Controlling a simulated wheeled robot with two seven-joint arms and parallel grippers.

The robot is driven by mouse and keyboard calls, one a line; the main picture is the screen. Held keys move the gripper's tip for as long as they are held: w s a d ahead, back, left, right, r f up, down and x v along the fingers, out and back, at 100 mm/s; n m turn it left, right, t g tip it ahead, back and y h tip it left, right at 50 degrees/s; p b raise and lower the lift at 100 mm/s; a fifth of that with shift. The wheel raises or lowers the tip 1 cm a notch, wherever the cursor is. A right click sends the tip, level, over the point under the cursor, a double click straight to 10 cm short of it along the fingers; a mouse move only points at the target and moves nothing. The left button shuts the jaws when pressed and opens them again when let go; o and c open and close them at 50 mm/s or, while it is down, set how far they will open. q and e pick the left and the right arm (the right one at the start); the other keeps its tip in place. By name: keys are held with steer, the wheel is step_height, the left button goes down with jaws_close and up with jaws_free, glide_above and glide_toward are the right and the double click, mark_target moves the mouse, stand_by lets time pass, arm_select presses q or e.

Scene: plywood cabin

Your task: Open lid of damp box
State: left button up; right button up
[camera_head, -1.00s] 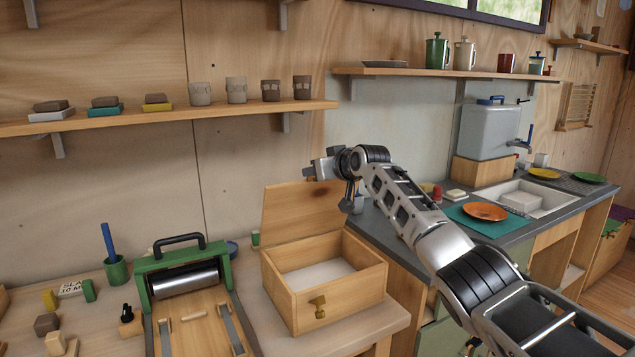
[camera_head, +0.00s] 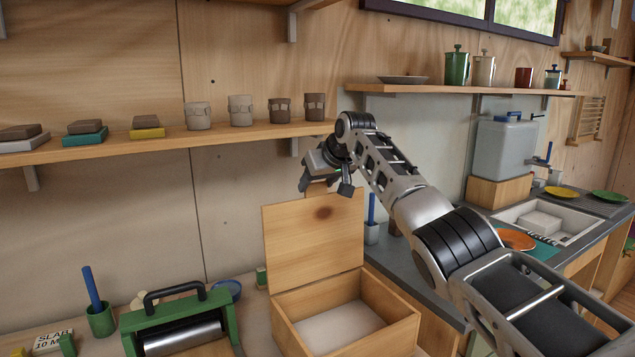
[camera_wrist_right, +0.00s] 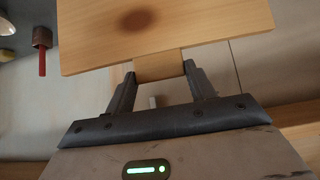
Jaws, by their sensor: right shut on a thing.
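The damp box is a pale wooden box (camera_head: 396,327) standing on the bench, with a whitish floor inside. Its wooden lid (camera_head: 290,248) stands raised, roughly upright, at the back of the box and has a dark round mark near its top. The lid also shows in the right wrist view (camera_wrist_right: 200,25). My right gripper (camera_head: 324,187) is above the lid's top edge, shut on the small wooden tab of the lid. In the right wrist view the tab (camera_wrist_right: 158,66) sits between the two fingers. My left gripper is out of view.
A green press with a metal roller (camera_head: 184,338) stands left of the box. A green cup with a blue stick (camera_head: 100,321) is further left. A wall shelf (camera_head: 165,141) with cups runs behind. The sink counter (camera_head: 480,237) lies to the right, behind my right arm.

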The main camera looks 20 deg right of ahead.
steer(key=shift+r, duration=0.4)
steer(key=o, duration=1.4)
steer(key=shift+s, duration=0.15)
steer(key=shift+f, duration=0.15)
